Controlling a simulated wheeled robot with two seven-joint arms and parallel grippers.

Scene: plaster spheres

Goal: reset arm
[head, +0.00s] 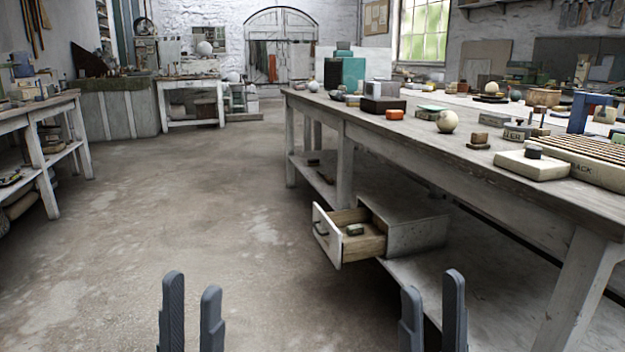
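My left gripper (191,300) is at the bottom of the head view, left of centre, its two grey fingers upright and apart with nothing between them. My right gripper (432,305) is at the bottom right of centre, its two fingers also apart and empty. Both are over the floor and the near side of the bench, touching nothing that I can see. The arms behind the fingers are out of view.
A long workbench (406,132) with plaster spheres and blocks runs along the right. Below it, a drawer (333,248) stands open with a small block (355,230) inside. Another bench (25,112) is at left. The concrete floor (190,200) between is clear.

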